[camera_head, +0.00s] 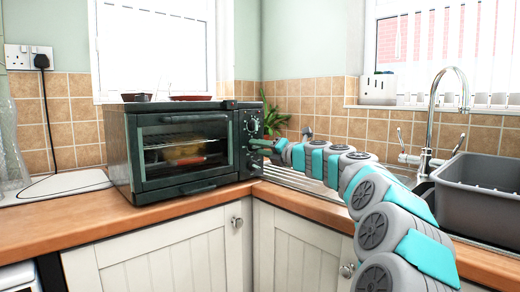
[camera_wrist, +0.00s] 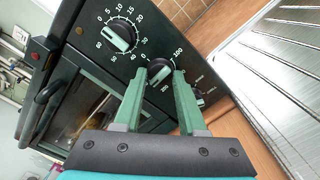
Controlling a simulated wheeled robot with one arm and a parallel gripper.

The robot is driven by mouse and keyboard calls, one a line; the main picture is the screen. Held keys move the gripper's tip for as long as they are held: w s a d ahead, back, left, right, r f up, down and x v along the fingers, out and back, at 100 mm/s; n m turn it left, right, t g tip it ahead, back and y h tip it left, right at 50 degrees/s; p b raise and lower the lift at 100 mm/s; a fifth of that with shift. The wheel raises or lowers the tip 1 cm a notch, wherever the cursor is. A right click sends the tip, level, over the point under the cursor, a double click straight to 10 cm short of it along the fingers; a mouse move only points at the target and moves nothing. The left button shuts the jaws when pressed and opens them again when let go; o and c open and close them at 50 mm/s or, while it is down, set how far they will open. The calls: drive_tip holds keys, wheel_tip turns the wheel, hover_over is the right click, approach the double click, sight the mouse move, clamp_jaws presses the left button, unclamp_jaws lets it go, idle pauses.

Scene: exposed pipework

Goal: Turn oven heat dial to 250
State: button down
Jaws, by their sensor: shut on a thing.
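The dark green toaster oven (camera_head: 128,150) stands on the corner worktop with its dial panel on the right of its door. My gripper (camera_head: 256,145) reaches the panel from the right. In the wrist view, the heat dial (camera_wrist: 159,68), marked 0, 100 and 200, sits between the fingertips of my gripper (camera_wrist: 164,72). The fingers are shut on its knob and hide part of it and its scale, so I cannot read its setting. A timer dial (camera_wrist: 119,36) with a white scale up to 60 is beside it, and a third dial (camera_wrist: 199,97) is partly hidden by a finger.
The oven door handle (camera_wrist: 43,97) is at the left of the wrist view. A metal draining board (camera_head: 290,176), tap (camera_head: 432,110) and grey basin (camera_head: 481,190) lie right of the oven. Wooden worktop (camera_head: 90,222) is free in front.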

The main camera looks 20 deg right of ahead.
drive_tip(key=shift+f, duration=0.15)
drive_tip(key=shift+c, duration=2.4)
unclamp_jaws()
drive_tip(key=v, duration=0.7)
drive_tip(key=shift+s, duration=0.35)
drive_tip(key=shift+d, duration=0.1)
